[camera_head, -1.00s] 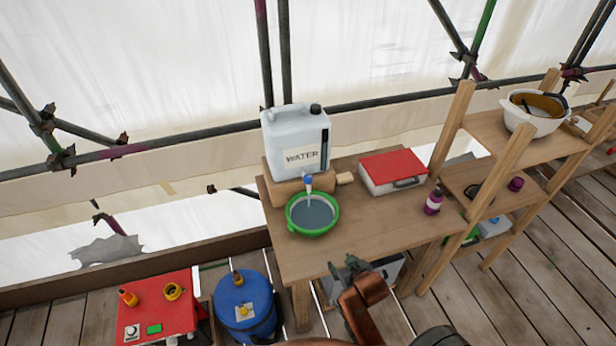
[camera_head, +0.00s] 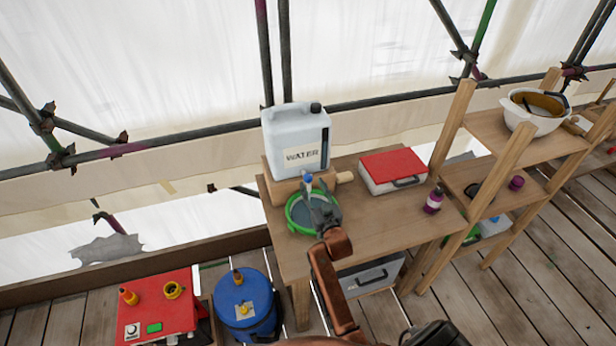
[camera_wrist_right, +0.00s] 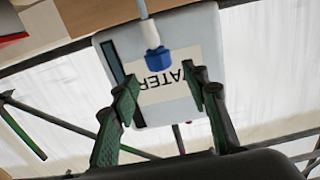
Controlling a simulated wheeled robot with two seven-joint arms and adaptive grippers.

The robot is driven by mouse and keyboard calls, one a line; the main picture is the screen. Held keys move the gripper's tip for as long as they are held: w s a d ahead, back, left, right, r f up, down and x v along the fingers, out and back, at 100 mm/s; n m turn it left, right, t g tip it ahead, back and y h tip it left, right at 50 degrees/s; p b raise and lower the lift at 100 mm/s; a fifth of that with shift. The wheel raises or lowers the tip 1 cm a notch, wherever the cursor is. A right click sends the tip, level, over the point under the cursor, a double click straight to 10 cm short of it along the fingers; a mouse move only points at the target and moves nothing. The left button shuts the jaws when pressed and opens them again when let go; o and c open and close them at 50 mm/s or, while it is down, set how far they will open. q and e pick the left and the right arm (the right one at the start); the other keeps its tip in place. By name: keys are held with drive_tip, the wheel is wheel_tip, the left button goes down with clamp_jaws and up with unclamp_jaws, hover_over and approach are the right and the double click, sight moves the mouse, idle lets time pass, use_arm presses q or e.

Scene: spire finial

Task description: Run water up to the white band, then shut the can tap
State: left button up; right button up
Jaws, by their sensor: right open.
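The white water can (camera_head: 296,135), labelled WATER, rests on a wooden block at the bench's back. Its blue tap (camera_head: 308,180) points out over the green-rimmed bowl (camera_head: 291,216); the tap also shows in the right wrist view (camera_wrist_right: 158,60). A thin pale stream (camera_wrist_right: 143,9) shows at the spout there. Grey-blue water (camera_head: 303,214) lies in the bowl, partly covered by my gripper. I cannot make out a white band. My right gripper (camera_head: 318,195) is open and empty over the bowl, fingers toward the tap and apart from it. My left gripper is not in view.
A red-lidded box (camera_head: 392,165) and a purple bottle (camera_head: 433,202) stand on the bench (camera_head: 375,217) to the right. Wooden shelves (camera_head: 507,160) rise beyond them. A blue drum (camera_head: 260,305) and red case (camera_head: 160,290) stand on the deck at lower left.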

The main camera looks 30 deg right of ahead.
sight(309, 179)
drive_tip(key=x, duration=0.6)
clamp_jaws()
idle(0.5)
